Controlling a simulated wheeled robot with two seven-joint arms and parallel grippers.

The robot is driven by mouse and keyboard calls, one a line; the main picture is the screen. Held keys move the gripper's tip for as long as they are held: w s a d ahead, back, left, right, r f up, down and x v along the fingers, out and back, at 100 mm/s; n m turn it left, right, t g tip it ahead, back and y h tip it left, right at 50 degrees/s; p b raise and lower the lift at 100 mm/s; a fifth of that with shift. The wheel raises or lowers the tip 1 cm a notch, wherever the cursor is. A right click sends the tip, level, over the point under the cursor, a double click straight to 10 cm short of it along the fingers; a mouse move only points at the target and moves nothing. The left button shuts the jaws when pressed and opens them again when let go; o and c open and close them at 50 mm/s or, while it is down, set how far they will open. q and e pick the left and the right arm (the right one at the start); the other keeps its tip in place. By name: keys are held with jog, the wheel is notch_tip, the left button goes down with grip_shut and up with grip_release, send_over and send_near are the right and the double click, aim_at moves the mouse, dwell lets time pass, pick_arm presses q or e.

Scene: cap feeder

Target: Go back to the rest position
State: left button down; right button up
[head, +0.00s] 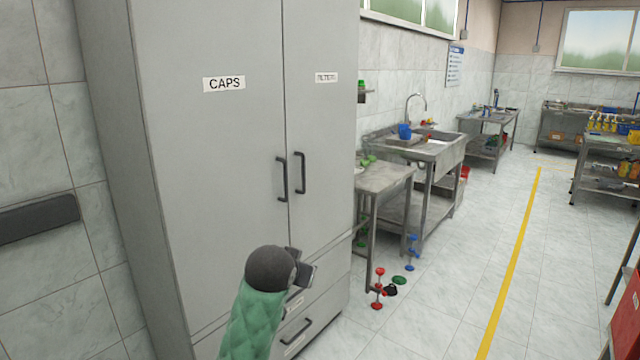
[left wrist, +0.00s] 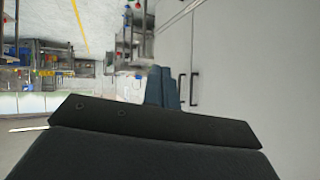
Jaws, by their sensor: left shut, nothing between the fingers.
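My left gripper (head: 306,270) is in the lower middle of the head view, at the end of my green-sleeved arm, in front of the grey cabinet (head: 215,150). In the left wrist view its fingers (left wrist: 162,88) are together with nothing between them. The cabinet also shows in the left wrist view (left wrist: 240,70). Its two doors are shut, labelled CAPS (head: 224,84) and FILTERS (head: 326,77), with two black handles (head: 290,176) side by side. The gripper appears below the handles and apart from them. My right gripper is not in view.
A steel table (head: 385,178) and a sink (head: 430,148) stand right of the cabinet. Red, blue and green items (head: 379,288) are on the floor near the table. A yellow line (head: 515,255) runs along the open floor. A red unit (head: 627,315) is at the right edge.

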pick_arm(q)
jog(key=s+a+f+g, duration=0.2)
jog(key=s+f+g, duration=0.1)
jog(key=s+f, duration=0.8)
jog(key=s+a+f+n+g+p, duration=0.1)
jog(key=s+a+f+g, duration=0.2)
jog(key=s+f, duration=0.9)
jog(key=s+a+f+n+g, duration=0.1)
jog(key=s+a+f+g, duration=0.1)
jog(key=s+f, duration=1)
jog(key=shift+s+a+g+p, duration=0.4)
jog(key=shift+s+a, duration=0.3)
jog(key=shift+s, duration=3.9)
jog(key=shift+f, duration=0.1)
